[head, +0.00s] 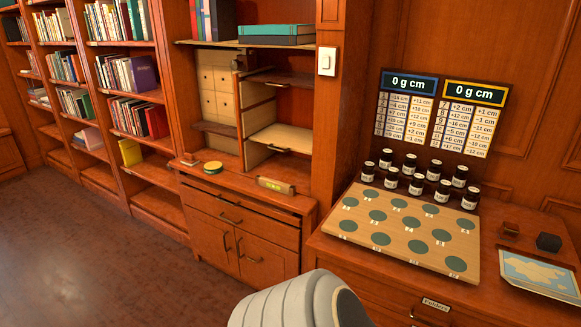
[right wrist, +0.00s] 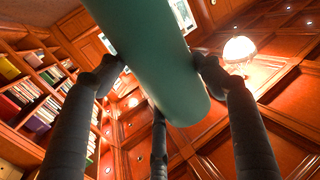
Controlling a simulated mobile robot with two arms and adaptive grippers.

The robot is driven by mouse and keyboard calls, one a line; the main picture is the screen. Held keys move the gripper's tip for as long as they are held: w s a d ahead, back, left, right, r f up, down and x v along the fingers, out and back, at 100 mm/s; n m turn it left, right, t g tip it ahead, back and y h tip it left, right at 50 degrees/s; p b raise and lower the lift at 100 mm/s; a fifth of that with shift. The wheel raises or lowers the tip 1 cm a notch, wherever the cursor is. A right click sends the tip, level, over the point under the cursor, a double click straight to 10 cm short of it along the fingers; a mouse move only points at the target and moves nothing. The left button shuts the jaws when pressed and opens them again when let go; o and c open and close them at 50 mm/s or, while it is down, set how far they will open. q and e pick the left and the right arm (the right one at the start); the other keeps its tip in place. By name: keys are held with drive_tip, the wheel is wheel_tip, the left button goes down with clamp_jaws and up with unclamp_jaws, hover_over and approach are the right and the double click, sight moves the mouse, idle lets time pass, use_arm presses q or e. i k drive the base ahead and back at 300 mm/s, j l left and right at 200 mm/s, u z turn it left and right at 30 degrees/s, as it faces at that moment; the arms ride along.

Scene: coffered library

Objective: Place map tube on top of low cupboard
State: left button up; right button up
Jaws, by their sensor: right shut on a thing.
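A green tube (right wrist: 155,60), which looks like the map tube, is between the dark fingers of my right gripper (right wrist: 155,85) in the right wrist view. The gripper is shut on it, and the tube's rounded end points down in that picture. The tube does not show in the head view. A low wooden cupboard (head: 213,237) with a drawer and two doors stands in the middle of the head view, below open shelves. It may be the task's cupboard. Its top holds a round green-and-yellow tin and a small brass box. My left gripper is not in view.
A right-hand cabinet (head: 385,290) carries a board (head: 400,232) with round green spots, several dark jars (head: 417,183) and a map sheet (head: 540,272). Bookshelves (head: 105,95) line the left wall. Open floor (head: 100,240) lies at lower left.

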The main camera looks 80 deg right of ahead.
sight(237, 178)
drive_tip(key=i+l+z, duration=0.2)
drive_tip(key=z, duration=0.2)
drive_tip(key=i+l+z, duration=0.2)
drive_tip(key=z, duration=0.25)
drive_tip(key=i+l+z, duration=0.25)
drive_tip(key=z, duration=0.15)
drive_tip(key=i+z, duration=0.25)
drive_tip(key=z, duration=0.15)
drive_tip(key=i+z, duration=0.4)
drive_tip(key=i+j+z, duration=0.5)
drive_tip(key=i+z, duration=0.25)
drive_tip(key=i+j+z, duration=0.35)
drive_tip(key=k+j, duration=0.05)
